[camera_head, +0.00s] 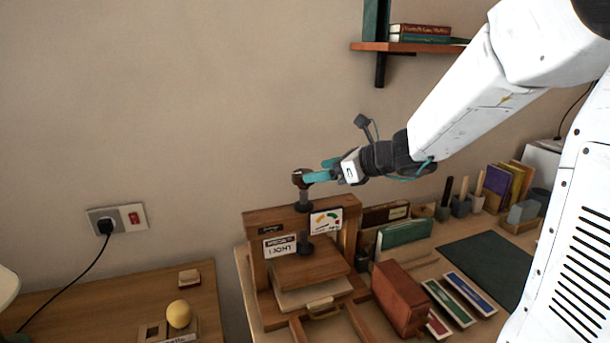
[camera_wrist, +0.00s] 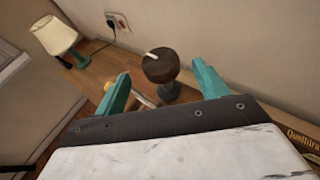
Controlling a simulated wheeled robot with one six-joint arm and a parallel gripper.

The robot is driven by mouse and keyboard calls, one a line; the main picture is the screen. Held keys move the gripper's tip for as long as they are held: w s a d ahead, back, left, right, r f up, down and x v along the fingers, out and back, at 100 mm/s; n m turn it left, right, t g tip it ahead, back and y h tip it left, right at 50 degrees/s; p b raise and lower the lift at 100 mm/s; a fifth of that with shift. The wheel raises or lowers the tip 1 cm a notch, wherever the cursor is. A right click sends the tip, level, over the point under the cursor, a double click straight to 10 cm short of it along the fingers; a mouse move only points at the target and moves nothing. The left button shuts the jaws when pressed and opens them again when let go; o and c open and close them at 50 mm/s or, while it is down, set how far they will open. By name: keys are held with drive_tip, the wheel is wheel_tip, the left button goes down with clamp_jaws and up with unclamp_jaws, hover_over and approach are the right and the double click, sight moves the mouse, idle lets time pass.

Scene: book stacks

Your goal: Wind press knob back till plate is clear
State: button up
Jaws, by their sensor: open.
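The press is a wooden frame (camera_head: 351,229) on the desk, with a dark upright screw (camera_head: 304,222) through its top beam. A round dark brown knob (camera_head: 301,174) tops the screw; in the wrist view the knob (camera_wrist: 160,68) shows a pale mark on top. The wooden plate (camera_head: 312,266) sits low in the frame over a pale block or stack (camera_head: 318,293); I cannot tell whether they touch. My gripper (camera_head: 316,171) is open at knob height. In the wrist view its teal fingers stand apart either side of the knob, with visible gaps.
A red-brown box (camera_head: 400,298) and a green book (camera_head: 404,234) stand right of the press. A dark mat (camera_head: 490,262) lies farther right. A wall shelf (camera_head: 410,47) hangs above. A side table (camera_head: 120,292) with a yellow ball (camera_head: 178,314) is at left. The air left of the knob is clear.

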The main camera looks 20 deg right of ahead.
drive_tip(key=x, duration=0.6)
drive_tip(key=c, duration=1)
